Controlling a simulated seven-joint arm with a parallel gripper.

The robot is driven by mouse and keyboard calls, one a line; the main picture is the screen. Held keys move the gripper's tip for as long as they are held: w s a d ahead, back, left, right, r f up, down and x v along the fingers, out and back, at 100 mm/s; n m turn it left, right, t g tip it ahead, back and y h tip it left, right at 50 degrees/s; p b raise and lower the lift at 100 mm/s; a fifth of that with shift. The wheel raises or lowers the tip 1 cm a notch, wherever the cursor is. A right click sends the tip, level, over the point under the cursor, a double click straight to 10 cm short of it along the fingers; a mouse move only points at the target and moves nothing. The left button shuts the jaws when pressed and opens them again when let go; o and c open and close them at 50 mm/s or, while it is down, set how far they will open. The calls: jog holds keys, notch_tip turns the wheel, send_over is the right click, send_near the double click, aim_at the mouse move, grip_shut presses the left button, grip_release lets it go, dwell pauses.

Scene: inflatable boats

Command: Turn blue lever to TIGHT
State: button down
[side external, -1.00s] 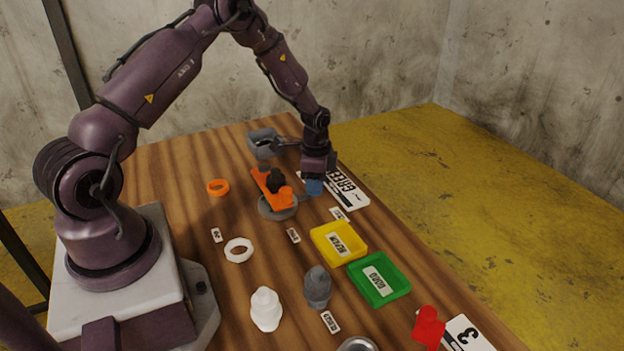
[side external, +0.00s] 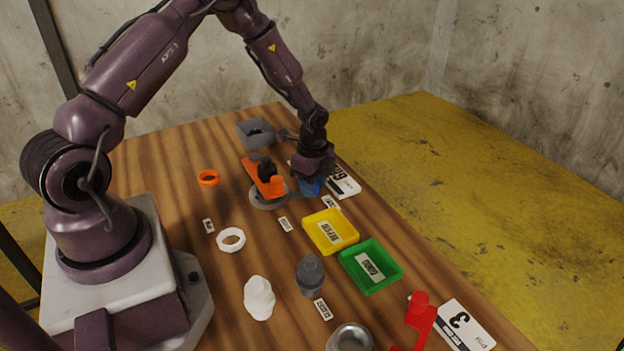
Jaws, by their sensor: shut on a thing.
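The blue lever (side external: 311,188) is at the far right part of the table, mostly hidden under my gripper (side external: 313,176). My gripper points down over it and is shut on it. A grey round base (side external: 268,200) sits just left of the lever, with an orange piece (side external: 266,180) and a black knob (side external: 266,170) on top. A white label card (side external: 343,183) lies behind and right of the lever, partly covered by my gripper. I cannot read a TIGHT mark at this size.
A yellow tray (side external: 352,240) and a green tray (side external: 398,277) stand in front of the lever. A grey box (side external: 244,134) is behind. An orange ring (side external: 209,178), a white ring (side external: 231,239), white (side external: 259,298) and grey (side external: 310,276) fittings and a red piece (side external: 420,318) lie around.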

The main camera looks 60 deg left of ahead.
jog(key=shift+s+d+m, duration=0.4)
jog(key=shift+d+m, duration=0.25)
jog(key=shift+m, duration=0.25)
jog(key=shift+s+d, duration=0.1)
jog(key=c, duration=0.8)
grip_release()
jog(key=shift+c, duration=0.2)
notch_tip(320, 180, up, 13)
